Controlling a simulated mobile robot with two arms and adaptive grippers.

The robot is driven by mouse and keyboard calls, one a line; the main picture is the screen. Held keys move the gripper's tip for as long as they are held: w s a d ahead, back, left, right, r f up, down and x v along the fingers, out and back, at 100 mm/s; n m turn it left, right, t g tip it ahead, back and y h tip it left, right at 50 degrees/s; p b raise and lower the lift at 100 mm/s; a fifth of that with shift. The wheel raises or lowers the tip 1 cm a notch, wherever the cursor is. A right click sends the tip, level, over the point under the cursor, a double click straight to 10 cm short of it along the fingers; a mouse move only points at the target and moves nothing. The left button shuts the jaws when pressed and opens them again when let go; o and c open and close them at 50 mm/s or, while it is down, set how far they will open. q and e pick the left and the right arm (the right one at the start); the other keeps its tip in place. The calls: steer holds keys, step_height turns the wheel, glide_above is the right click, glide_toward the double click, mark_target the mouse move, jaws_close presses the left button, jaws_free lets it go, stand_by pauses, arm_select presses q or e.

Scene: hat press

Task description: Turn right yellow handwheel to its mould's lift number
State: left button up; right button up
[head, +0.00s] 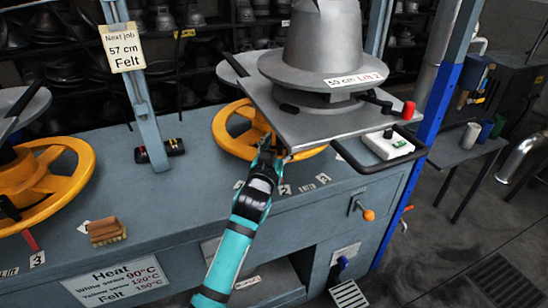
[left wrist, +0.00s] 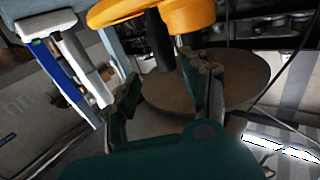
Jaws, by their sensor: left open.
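The right yellow handwheel (head: 226,136) lies under the right mould's plate in the head view, which hides much of it. My left gripper (head: 268,146) is open at the front rim of this wheel. In the left wrist view, yellow wheel parts (left wrist: 190,14) show at the top, beyond the two parted fingers (left wrist: 165,88). I cannot tell whether the fingers touch the rim. Small number tags (head: 305,187) sit on the bench edge below the wheel.
A second yellow handwheel (head: 65,185) stands at the left with its own mould. A blue post (head: 425,130) and a black rail (head: 385,163) bound the right side. Open floor lies further right.

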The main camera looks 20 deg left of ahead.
arm_select(q)
steer(key=s, duration=0.6)
steer(key=shift+s, duration=0.4)
steer(key=shift+f, duration=0.1)
steer(key=s+a+f+g, duration=0.3)
steer(key=s+f+g, duration=0.4)
steer(key=s+f, duration=0.85)
steer(key=s+a+f+m+g, duration=0.1)
steer(key=s+f+g, duration=0.25)
steer(key=s, duration=0.55)
steer(key=s+f+m+g, duration=0.1)
steer(key=s+f+g, duration=0.25)
steer(key=s, duration=0.65)
step_height(320, 180, down, 24)
steer(key=s+g+p, duration=0.1)
steer(key=g, duration=0.1)
steer(key=s+a+f+g+p, duration=0.1)
steer(key=s+a+f, duration=0.2)
steer(key=s+f, duration=1.3)
steer(key=shift+s, duration=0.75)
